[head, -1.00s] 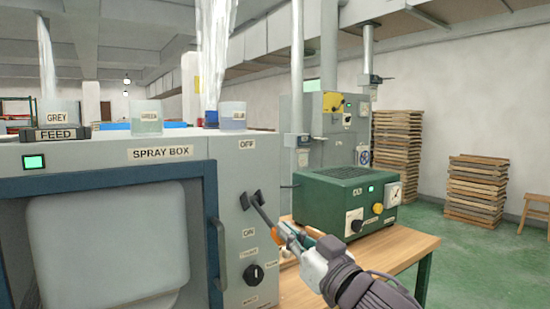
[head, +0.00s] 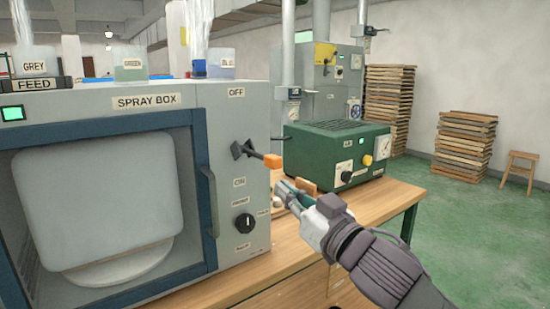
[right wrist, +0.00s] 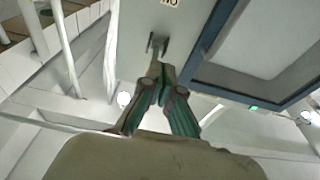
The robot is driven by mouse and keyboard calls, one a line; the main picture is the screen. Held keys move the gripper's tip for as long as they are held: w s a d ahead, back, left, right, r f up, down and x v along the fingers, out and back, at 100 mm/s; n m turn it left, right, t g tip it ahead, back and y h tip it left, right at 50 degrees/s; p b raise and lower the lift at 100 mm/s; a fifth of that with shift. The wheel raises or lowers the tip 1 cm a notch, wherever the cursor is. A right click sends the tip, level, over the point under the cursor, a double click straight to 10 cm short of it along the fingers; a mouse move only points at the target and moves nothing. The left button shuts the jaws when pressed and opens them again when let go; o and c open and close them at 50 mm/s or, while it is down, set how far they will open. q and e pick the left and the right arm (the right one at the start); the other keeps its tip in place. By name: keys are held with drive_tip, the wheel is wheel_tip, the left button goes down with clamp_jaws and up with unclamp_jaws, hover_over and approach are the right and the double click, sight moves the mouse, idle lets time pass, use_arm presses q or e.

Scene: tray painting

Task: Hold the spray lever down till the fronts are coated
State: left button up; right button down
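The spray lever (head: 261,156) sticks out from the side of the grey spray box (head: 160,92), between the OFF and ON labels. It points slightly downward, and its orange grip shows free. My right gripper (head: 280,187) is below the grip and apart from it in the head view. In the right wrist view its fingers (right wrist: 161,75) are together, with the lever's mount (right wrist: 157,43) just beyond them. Behind the box window stands a pale rounded panel (head: 98,200) above a pale round disc (head: 125,264); no coating can be made out. My left gripper is out of view.
A black knob (head: 244,223) sits below the lever. The door handle (head: 210,200) is close by on the left. A green machine (head: 325,160) stands on the wooden table (head: 395,203) behind my gripper. Stacks of boards (head: 463,145) stand at the far right.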

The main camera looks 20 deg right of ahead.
drive_tip(key=v, duration=0.5)
drive_tip(key=shift+r, duration=0.35)
